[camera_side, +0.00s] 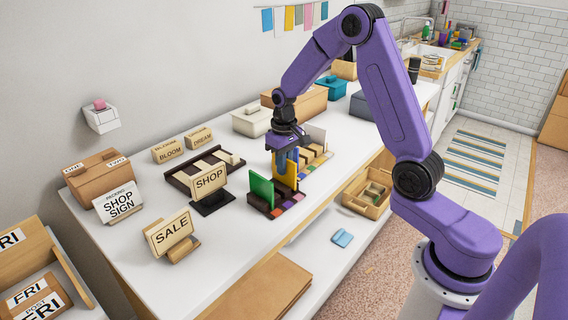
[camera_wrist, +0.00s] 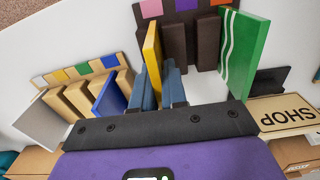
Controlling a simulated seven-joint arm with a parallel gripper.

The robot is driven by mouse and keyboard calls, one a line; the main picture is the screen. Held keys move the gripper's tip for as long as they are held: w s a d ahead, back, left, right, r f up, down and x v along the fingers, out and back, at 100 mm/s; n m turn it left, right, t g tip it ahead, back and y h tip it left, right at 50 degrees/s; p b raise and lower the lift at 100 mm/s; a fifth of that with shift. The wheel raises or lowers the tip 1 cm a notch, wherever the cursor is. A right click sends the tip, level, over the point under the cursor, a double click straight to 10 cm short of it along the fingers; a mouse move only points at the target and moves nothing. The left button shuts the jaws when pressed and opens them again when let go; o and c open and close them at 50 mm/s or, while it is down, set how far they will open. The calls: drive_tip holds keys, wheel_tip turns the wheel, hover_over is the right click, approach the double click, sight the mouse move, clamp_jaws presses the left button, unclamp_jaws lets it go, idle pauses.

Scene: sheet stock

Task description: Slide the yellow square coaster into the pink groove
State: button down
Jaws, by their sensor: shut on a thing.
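The yellow square coaster (camera_side: 291,172) is upright in my gripper (camera_side: 283,158), above or at the far end of a dark rack (camera_side: 261,204). In the wrist view the coaster (camera_wrist: 153,48) shows almost edge-on between the blue fingers of my gripper (camera_wrist: 164,85), which is shut on it. The pink tag (camera_wrist: 150,8) marking the pink groove lies just beyond the coaster's far end, roughly in line with it. The coaster is left of the nearest dark divider (camera_wrist: 175,45). Its lower edge is hidden, so I cannot tell whether it is inside the groove.
A green plate (camera_wrist: 243,50) stands in the same rack, towards the orange tag (camera_wrist: 222,2); a purple tag (camera_wrist: 186,5) lies between. A light wooden rack (camera_wrist: 75,72) with a blue plate (camera_wrist: 108,95) is to the left. The SHOP sign (camera_side: 209,180) stands close by.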

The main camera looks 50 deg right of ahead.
drive_tip(key=shift+f, duration=0.85)
idle(0.3)
drive_tip(key=c, duration=1.1)
unclamp_jaws()
drive_tip(key=shift+r, duration=4)
drive_tip(key=shift+a, duration=0.1)
